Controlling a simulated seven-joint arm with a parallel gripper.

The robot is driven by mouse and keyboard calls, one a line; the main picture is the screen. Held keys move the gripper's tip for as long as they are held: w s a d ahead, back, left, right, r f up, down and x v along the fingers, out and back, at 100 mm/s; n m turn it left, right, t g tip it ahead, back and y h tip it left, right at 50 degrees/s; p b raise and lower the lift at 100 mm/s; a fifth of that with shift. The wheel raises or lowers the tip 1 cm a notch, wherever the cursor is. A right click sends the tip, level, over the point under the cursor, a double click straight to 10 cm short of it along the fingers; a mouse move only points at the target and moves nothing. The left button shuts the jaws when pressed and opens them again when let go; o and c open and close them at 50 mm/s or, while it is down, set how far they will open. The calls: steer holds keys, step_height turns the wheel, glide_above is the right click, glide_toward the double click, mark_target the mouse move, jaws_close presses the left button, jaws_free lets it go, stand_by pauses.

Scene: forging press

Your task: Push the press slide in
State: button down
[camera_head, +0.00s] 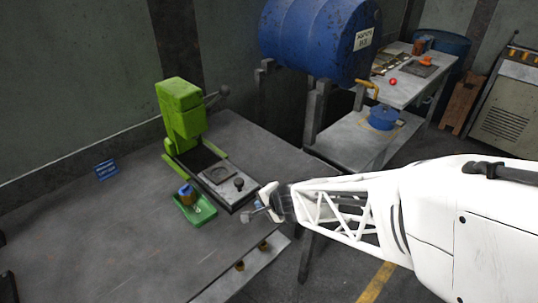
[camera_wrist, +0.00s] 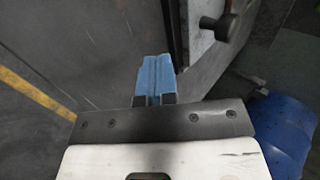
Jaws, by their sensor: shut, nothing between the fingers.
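The green press (camera_head: 182,115) stands on the grey workbench, with its grey slide (camera_head: 232,192) drawn out toward the front. The slide carries a square recessed plate and a black knob (camera_head: 239,184) near its outer end. My gripper (camera_head: 258,205) is shut and empty, just right of and in front of the slide's outer end. I cannot tell if it touches the slide. In the wrist view its blue fingers (camera_wrist: 155,80) are together, and the slide knob (camera_wrist: 217,26) shows at the upper right.
A green tray (camera_head: 206,214) with a blue-and-brown object (camera_head: 187,194) sits left of the slide. A blue sign (camera_head: 106,169) lies further left on the workbench (camera_head: 110,225). A blue barrel (camera_head: 315,38) and a side table (camera_head: 400,90) stand behind. The bench's left front is mostly clear.

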mark_target(229, 180)
steer(key=shift+w+a+f, duration=0.25)
steer(key=shift+a+f, duration=0.05)
steer(key=shift+f, duration=0.15)
steer(key=shift+w+a+r, duration=0.15)
steer(key=shift+w+a, duration=1.15)
steer(key=shift+w, duration=0.1)
steer(key=w+a, duration=0.9)
steer(key=shift+w+a, duration=0.35)
steer(key=shift+a, duration=0.05)
steer(key=shift+s+d, duration=1.45)
steer(key=v, duration=1)
